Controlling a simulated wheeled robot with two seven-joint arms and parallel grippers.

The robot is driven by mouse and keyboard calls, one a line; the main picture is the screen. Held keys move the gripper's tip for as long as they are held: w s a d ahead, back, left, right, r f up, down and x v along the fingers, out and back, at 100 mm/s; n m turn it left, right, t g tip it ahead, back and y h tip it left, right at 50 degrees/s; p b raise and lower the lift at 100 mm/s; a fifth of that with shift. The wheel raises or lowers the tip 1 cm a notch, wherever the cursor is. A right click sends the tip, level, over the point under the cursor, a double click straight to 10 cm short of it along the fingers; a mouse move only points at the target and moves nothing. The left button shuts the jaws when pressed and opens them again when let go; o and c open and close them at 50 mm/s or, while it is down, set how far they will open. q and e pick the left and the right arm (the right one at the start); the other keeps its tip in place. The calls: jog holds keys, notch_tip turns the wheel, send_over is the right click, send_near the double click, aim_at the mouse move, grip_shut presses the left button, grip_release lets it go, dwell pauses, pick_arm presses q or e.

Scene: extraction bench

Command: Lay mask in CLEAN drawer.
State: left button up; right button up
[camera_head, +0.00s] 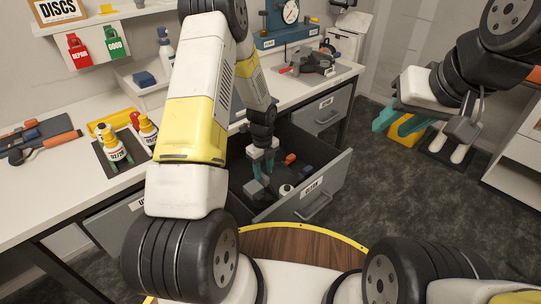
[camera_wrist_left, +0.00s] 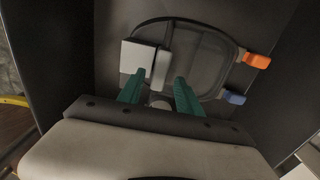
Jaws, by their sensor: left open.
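A mask with a dark rounded rim and a clear-looking face (camera_wrist_left: 205,62) lies on the floor of the open drawer in the left wrist view. It has a pale grey block (camera_wrist_left: 138,56) on one side and orange (camera_wrist_left: 257,60) and blue (camera_wrist_left: 234,97) tabs on the other. The open drawer (camera_head: 330,185) has a front label too small to read surely. My left gripper (camera_head: 262,164) reaches down inside it, fingers apart, with the mask just beyond the fingertips (camera_wrist_left: 159,79). Its grip on the mask is not seen. My right gripper (camera_head: 399,122) is open and empty, off to the right.
A closed drawer (camera_head: 325,113) is behind the open one. The left bench (camera_head: 40,185) holds a dark tray with white-and-yellow bottles (camera_head: 113,146) and an orange-handled tool (camera_head: 45,147). A clamp-like device (camera_head: 312,62) stands on the back bench.

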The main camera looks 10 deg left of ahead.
pick_arm(q)
jog(key=s+r+n+t, duration=0.1)
jog(key=s+r+n, duration=0.15)
jog(key=r, duration=0.75)
jog(key=s+r+n+t, duration=0.15)
jog(key=r+n, duration=0.25)
jog(key=r, duration=0.6)
jog(key=s+r+n, duration=0.3)
jog(key=r+n, duration=0.1)
jog(key=r, duration=0.5)
jog(key=s+r+n+t+h, duration=0.1)
jog(key=s+r+n+t, duration=0.1)
jog(key=s+r+n, duration=0.3)
jog(key=s+r+n+t+h, duration=0.1)
jog(key=s+r+n, duration=0.5)
jog(key=s+n, duration=0.3)
jog(key=s, duration=0.3)
jog(key=shift+s+d+t, duration=0.25)
jog(key=shift+d+t, duration=0.1)
jog(key=shift+d, duration=0.05)
jog(key=shift+n, duration=0.25)
